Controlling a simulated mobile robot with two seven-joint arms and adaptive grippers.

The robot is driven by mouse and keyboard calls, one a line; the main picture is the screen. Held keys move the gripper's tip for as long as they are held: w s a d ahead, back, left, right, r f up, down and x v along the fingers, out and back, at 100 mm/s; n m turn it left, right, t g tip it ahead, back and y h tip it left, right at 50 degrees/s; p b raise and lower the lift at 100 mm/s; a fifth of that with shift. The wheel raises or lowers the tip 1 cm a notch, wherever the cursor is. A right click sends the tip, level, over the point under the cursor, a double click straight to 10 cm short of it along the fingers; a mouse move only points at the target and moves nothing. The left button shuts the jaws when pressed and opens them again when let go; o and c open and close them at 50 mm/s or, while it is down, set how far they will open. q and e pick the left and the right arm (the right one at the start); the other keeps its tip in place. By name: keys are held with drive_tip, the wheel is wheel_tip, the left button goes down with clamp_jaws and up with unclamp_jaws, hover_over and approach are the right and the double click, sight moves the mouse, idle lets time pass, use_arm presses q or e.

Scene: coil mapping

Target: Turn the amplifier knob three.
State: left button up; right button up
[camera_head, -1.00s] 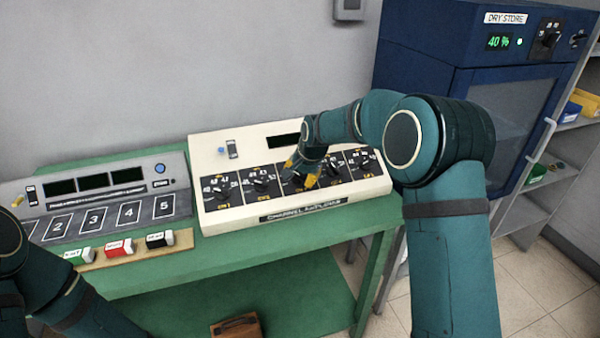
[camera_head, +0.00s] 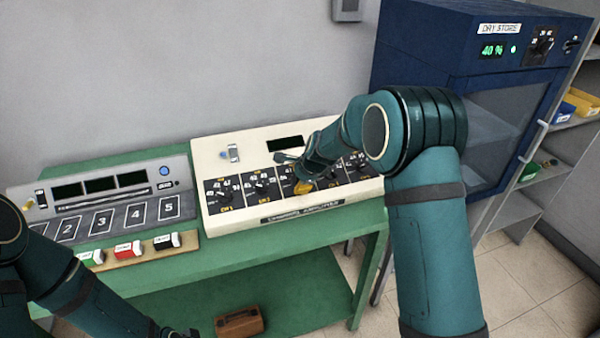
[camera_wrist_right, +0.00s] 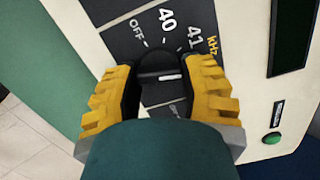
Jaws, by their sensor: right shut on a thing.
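The cream channel amplifier (camera_head: 212,160) stands on the green bench with a row of black knob panels. My right gripper (camera_head: 300,180) is at the third panel from the left and largely hides its knob in the head view. In the right wrist view, my right gripper (camera_wrist_right: 159,74) has its yellow-and-black fingers shut on the black knob (camera_wrist_right: 158,76), one on each side. The knob bears a short white line at its right part. The dial reads OFF, 40 and 41 kHz around it. My left gripper (camera_head: 181,332) barely shows at the bottom edge; its jaws cannot be made out.
A grey console (camera_head: 130,183) with numbered pads stands left of the amplifier. Green, red (camera_head: 128,250) and black switches line its front. A blue dry-store cabinet (camera_head: 415,50) stands to the right. A brown case (camera_head: 239,322) is under the green bench (camera_head: 330,228).

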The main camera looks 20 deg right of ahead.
drive_tip(key=m+p, duration=0.4)
drive_tip(key=m, duration=0.2)
drive_tip(key=shift+s+a+t, duration=0.1)
drive_tip(key=shift+s+t, duration=0.05)
drive_tip(key=shift+t, duration=0.15)
use_arm(q)
wheel_tip(320, 180, up, 6)
drive_tip(key=w+p, duration=0.1)
drive_tip(key=shift+w+a+r+p, duration=0.15)
drive_tip(key=shift+w+r+p, duration=0.05)
drive_tip(key=shift+p, duration=0.1)
use_arm(e)
drive_tip(key=shift+m+h, duration=0.3)
drive_tip(key=shift+m, duration=1.4)
drive_tip(key=shift+f, duration=0.1)
drive_tip(key=o, duration=1.2)
drive_tip(key=v, duration=1.2)
